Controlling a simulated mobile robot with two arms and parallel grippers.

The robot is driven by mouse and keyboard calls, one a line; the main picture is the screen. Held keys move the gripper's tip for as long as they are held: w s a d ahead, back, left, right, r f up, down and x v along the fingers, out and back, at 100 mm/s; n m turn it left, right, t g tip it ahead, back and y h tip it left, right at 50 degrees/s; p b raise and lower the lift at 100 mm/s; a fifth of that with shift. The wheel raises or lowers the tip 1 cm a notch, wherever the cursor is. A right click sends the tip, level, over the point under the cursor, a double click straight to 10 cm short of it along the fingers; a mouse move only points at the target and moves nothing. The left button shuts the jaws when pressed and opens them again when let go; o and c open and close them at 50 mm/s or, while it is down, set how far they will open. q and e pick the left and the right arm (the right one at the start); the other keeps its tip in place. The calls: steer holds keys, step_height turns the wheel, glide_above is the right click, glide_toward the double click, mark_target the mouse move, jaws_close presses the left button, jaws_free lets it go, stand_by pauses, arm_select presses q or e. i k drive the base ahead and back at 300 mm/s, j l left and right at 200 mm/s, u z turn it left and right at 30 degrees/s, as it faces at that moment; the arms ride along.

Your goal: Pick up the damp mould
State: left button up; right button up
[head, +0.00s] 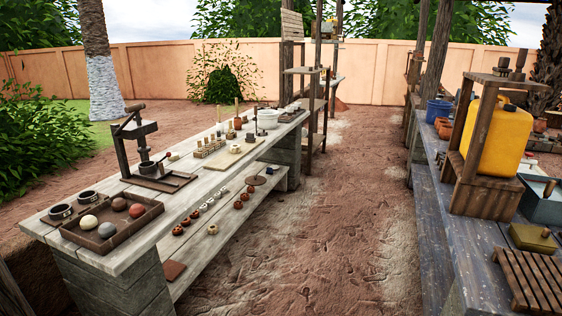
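I cannot tell for sure which thing is the damp mould. A dark lever press (150,160) stands behind the tray. Neither of my grippers is in view.
The pale bench (133,250) has a lower shelf with small reddish pieces. Farther along are small blocks, tools and a white bowl (267,119). A dirt aisle (330,230) runs clear to the right bench, which bears a yellow jerrycan (490,135) and a slatted rack (535,280).

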mark_target(234, 149)
steer(key=i+u, duration=0.1)
steer(key=i, duration=0.4)
steer(key=i+l+u, duration=0.1)
steer(key=i, duration=0.45)
steer(key=i+l+u, duration=0.15)
steer(key=i, duration=0.35)
steer(key=i+l+u, duration=0.1)
steer(key=i, duration=0.4)
steer(key=l, duration=0.1)
